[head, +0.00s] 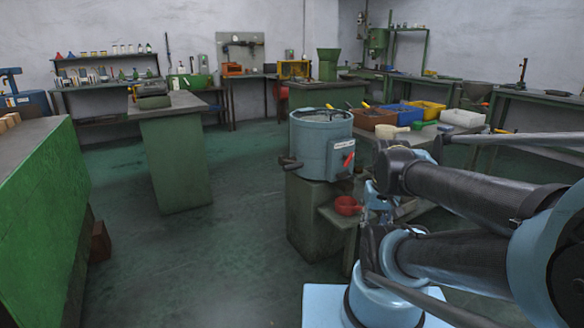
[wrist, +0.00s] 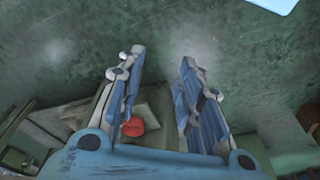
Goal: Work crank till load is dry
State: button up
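A blue drum machine (head: 312,148) stands on a dark green pedestal (head: 313,215) near the middle of the head view. A dark handle, which looks like the crank (head: 291,164), sticks out low on its left side. A red lever (head: 349,159) is on its right front, by a white label. The load inside is not visible. My gripper (wrist: 163,57) is open in the wrist view, with nothing between its fingers and green floor beyond. In the head view my gripper (head: 376,197) is right of the drum, apart from the crank and partly hidden by my arm.
A red pot (head: 347,205) sits on a low shelf beside the pedestal and shows in the wrist view (wrist: 133,127). A bench behind my arm holds blue (head: 403,114) and yellow (head: 428,109) bins.

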jog(key=shift+w+d, duration=0.1)
jog(key=shift+w, duration=0.2)
